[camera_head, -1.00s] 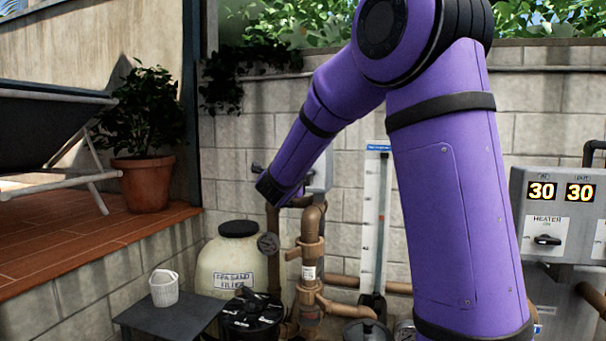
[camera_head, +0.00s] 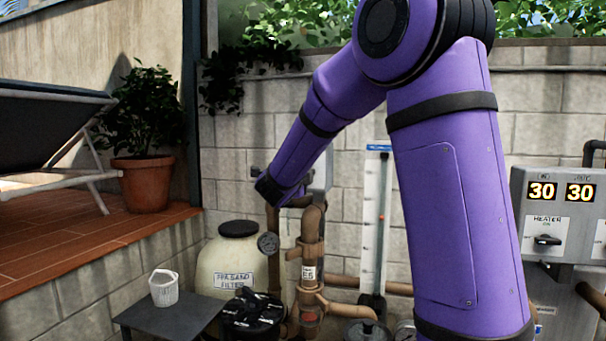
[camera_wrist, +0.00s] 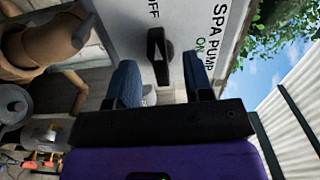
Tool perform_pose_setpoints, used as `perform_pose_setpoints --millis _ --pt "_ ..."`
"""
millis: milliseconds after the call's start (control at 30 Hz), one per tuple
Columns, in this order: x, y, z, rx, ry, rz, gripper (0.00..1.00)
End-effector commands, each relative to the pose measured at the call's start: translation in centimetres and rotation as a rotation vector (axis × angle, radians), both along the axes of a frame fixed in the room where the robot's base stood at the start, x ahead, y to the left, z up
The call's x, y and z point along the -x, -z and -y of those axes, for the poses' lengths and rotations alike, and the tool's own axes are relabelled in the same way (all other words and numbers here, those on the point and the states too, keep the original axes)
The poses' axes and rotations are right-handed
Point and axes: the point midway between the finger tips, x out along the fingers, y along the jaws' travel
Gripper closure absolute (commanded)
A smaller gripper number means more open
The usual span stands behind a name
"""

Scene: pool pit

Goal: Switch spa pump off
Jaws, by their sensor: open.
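The spa pump panel (camera_wrist: 128,22) fills the upper middle of the wrist view, turned sideways, with "SPA PUMP" lettering and a green mark beneath it. In the head view, a grey box (camera_head: 326,176) on the wall is mostly hidden behind my arm, and the fingers are not clearly visible.
Brown pipes (camera_head: 312,245) stand below my wrist, beside the spa sand filter (camera_head: 225,262). A heater panel (camera_head: 530,195) showing 30 and 30 is at the right.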

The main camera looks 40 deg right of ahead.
Motion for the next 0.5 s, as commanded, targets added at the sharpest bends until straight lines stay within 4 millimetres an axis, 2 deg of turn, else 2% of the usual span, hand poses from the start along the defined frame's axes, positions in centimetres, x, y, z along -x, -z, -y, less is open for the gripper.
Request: perform_pose_setpoints --millis 500 --pt "3.6 0.0 -4.8 -0.001 -0.003 0.001 0.53"
